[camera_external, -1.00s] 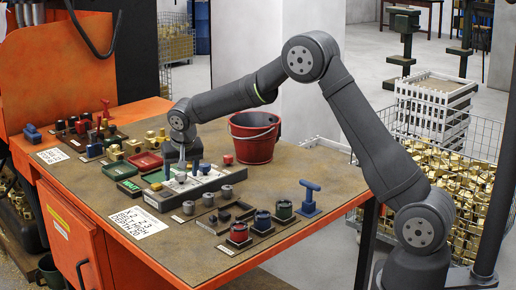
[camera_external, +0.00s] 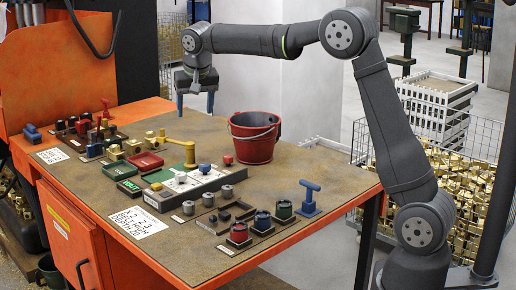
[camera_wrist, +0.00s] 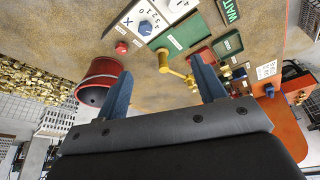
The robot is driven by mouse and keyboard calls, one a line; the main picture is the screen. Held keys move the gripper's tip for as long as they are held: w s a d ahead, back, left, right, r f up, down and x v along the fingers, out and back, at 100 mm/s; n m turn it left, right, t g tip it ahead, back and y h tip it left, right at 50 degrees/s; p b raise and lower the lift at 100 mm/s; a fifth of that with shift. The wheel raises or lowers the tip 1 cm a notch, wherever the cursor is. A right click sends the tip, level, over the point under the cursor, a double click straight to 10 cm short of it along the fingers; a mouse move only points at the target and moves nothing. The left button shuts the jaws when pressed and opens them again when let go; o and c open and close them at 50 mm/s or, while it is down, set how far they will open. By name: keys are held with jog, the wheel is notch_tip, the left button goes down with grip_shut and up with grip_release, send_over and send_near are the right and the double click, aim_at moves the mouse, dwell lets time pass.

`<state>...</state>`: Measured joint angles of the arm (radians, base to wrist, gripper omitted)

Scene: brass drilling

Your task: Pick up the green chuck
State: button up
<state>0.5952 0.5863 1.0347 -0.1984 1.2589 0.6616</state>
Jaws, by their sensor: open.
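The green chuck (camera_external: 284,209) stands near the right front of the bench, in a row with a blue chuck (camera_external: 262,220) and a red chuck (camera_external: 239,232), each in a dark holder. My gripper (camera_external: 195,108) is raised high above the back of the bench, far left of and behind the green chuck. Its two blue fingers are apart and empty, pointing down; they also show in the wrist view (camera_wrist: 163,88). I cannot make out the green chuck in the wrist view.
A red bucket (camera_external: 252,150) stands at the back right of the bench. A grey panel with dials (camera_external: 195,187) and a yellow crank on a green base (camera_external: 190,155) fill the middle. A blue T-handle (camera_external: 309,205) stands right of the green chuck.

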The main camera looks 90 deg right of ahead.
jog(key=s+a+m+y, duration=0.15)
jog(key=s+a, duration=0.35)
jog(key=s, duration=0.8)
jog(key=g+y, duration=0.1)
jog(key=y, duration=0.1)
send_over(284, 203)
jog(key=a, duration=0.1)
jog(key=shift+m, duration=0.35)
notch_tip(284, 203, down, 17)
jog(key=shift+s+a, duration=0.1)
jog(key=shift+s, duration=0.05)
jog(key=shift+w+f, duration=0.2)
jog(key=shift+f, duration=2.9)
grip_shut()
jog(key=shift+r, duration=0.1)
